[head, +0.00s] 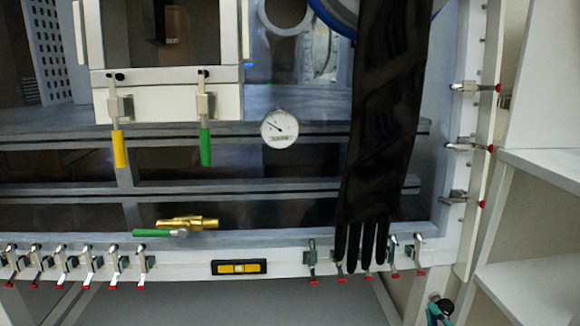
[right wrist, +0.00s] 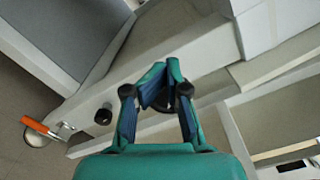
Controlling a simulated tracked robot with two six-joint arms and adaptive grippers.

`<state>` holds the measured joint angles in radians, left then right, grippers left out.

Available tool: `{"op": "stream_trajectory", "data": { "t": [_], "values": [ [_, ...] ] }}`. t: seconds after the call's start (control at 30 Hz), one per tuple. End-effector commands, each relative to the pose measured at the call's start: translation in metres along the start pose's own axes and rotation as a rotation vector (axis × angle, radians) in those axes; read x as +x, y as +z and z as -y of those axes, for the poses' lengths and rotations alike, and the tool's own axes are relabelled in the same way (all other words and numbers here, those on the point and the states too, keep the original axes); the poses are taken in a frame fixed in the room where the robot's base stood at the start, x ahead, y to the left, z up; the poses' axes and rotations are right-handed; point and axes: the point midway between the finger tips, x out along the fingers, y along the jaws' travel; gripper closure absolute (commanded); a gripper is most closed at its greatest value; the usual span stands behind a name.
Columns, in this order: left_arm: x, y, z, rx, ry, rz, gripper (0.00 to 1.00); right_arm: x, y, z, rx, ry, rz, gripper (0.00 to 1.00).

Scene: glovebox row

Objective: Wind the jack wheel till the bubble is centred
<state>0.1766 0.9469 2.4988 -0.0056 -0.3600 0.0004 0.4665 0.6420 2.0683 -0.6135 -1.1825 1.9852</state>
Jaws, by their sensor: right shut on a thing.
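The spirit level (head: 239,267), a black bar with yellow parts and a small pale vial, sits on the white lower frame in the head view. Its bubble is too small to place. My right gripper (head: 440,311) is low at the right in the head view, below the frame's corner. In the right wrist view its teal and blue fingers (right wrist: 163,84) come together at a dark round part (right wrist: 164,106), which seems to be the jack wheel. The fingers hide most of it, and they are shut on it. My left gripper is not in view.
A black glove (head: 380,120) hangs before the window. Clamps with red tips (head: 91,262) line the frame. A dial gauge (head: 279,129) is on the front. In the wrist view, a white leg (right wrist: 190,65) is close by, with an orange-levered caster (right wrist: 37,130) at left.

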Motion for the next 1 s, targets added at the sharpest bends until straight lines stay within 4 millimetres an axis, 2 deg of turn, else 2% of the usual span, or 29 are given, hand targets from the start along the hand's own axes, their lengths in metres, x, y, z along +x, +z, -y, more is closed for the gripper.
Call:
{"op": "stream_trajectory", "data": {
  "t": [0.03, 0.57, 1.0],
  "values": [
    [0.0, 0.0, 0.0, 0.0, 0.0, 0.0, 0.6, -0.003, -0.014, -0.003, 0.012, 0.003, -0.038, 1.0],
    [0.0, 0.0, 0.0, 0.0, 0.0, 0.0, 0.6, -0.004, -0.007, -0.003, 0.007, -0.004, -0.036, 1.0],
    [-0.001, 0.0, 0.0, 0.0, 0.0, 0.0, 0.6, -0.05, -0.002, -0.003, 0.005, -0.004, -0.028, 1.0]
  ]
}}
